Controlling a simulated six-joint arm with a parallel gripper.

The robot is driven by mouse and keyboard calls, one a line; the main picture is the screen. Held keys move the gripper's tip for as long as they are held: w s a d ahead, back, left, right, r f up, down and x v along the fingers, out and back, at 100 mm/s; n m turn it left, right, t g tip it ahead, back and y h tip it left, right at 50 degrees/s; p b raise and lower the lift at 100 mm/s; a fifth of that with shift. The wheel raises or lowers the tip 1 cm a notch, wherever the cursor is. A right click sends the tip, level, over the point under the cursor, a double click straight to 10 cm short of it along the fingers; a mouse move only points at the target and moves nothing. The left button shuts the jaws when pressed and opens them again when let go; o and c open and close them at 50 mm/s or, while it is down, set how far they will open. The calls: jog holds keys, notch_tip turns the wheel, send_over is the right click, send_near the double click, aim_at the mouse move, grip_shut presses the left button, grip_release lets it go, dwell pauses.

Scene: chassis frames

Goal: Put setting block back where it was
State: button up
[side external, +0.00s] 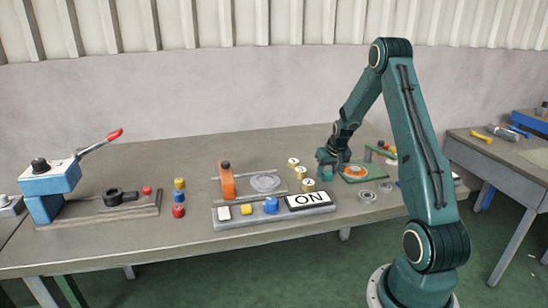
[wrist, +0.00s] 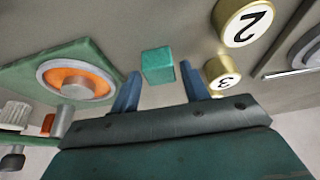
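The setting block seems to be the small teal cube (wrist: 157,66) in the wrist view, resting on the grey bench. My gripper (wrist: 160,85) has its two blue fingers spread, one to each side of the cube. Gaps show between the cube and both fingers, so it is not clamped. In the side external view my gripper (side external: 327,164) is low over the bench, beside a green plate with an orange ring (side external: 355,171). A teal block (side external: 327,174) shows just below the fingers there, partly hard to separate from the gripper.
Brass numbered cylinders stand close by, marked 2 (wrist: 243,22) and 3 (wrist: 222,75). The green plate (wrist: 28,68) lies on the other side. A button panel with an ON sign (side external: 310,200), an orange stand (side external: 227,182) and a lever press (side external: 50,185) are further left.

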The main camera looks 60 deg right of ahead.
jog(key=shift+o, duration=0.4)
jog(key=shift+v, duration=0.8)
jog(key=v, duration=1)
jog(key=shift+r, duration=0.35)
